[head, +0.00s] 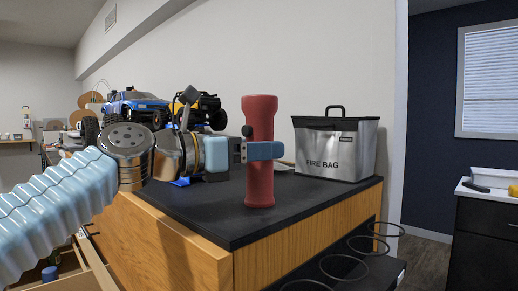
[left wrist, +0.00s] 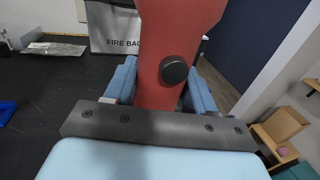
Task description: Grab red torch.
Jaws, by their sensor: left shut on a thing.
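The red torch (head: 260,180) stands upright at the front edge of the black countertop in the head view. It has a wide head at the top and a dark round button on its side. In the left wrist view the torch (left wrist: 176,50) fills the middle, between the blue fingers of the gripper (left wrist: 160,88). I cannot tell whether the torch's base touches the counter. My right gripper is not in view.
A silver fire bag (head: 336,150) stands on the black countertop (head: 225,222), right of and behind the torch. A blue RC truck (head: 137,107) and a yellow-black one (head: 210,108) are behind my arm. Dark wire rings (head: 345,268) stick out below the counter's right side.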

